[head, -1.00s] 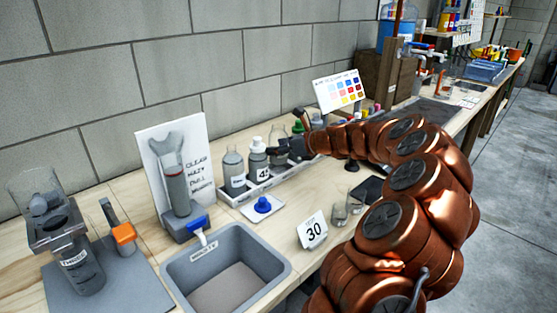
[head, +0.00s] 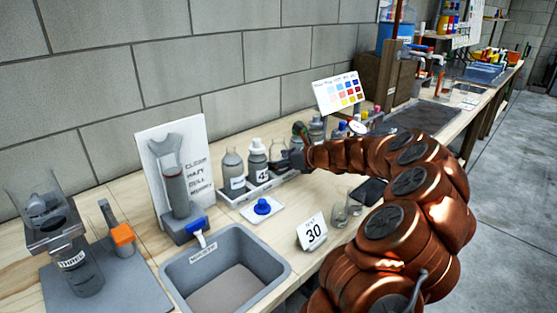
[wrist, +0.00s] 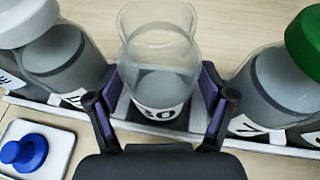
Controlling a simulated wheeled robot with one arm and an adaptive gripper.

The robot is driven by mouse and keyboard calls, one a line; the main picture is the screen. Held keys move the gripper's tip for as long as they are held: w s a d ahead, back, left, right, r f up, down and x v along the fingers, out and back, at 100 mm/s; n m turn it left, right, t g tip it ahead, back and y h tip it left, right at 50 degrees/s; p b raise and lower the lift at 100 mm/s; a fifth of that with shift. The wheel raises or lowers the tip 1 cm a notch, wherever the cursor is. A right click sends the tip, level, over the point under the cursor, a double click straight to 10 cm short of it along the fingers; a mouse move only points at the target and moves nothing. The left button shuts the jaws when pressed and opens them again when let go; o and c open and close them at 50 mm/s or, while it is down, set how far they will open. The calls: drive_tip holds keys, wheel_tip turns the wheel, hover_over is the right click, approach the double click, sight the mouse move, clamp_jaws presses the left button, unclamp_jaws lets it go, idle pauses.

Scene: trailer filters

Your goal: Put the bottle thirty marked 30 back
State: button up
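The bottle marked 30 (wrist: 160,85) is a clear, uncapped bottle with grey contents. In the wrist view it stands between my gripper's fingers, in a gap between two neighbouring bottles in the white rack (wrist: 60,106). Its label is partly cut off from view. My gripper (wrist: 162,95) has a finger on each side of the bottle, and narrow gaps seem to show between pads and glass, so it looks open. In the head view my gripper (head: 292,160) is at the rack, mostly hiding the bottle. A blue cap (head: 262,206) lies on a small white tray in front of the rack.
A bottle marked 45 (head: 257,165) and another bottle (head: 233,175) stand left in the rack. A green-capped bottle (wrist: 285,80) is close on the right. A 30 card (head: 312,232), glass beakers (head: 340,213) and a grey sink (head: 225,275) are nearer the front.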

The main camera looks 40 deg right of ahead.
drive_tip(key=shift+r, duration=0.15)
drive_tip(key=shift+s+d+r, duration=0.15)
drive_tip(key=shift+s, duration=0.15)
drive_tip(key=v, duration=1.1)
drive_tip(key=shift+s+p, duration=0.2)
drive_tip(key=shift+p, duration=0.25)
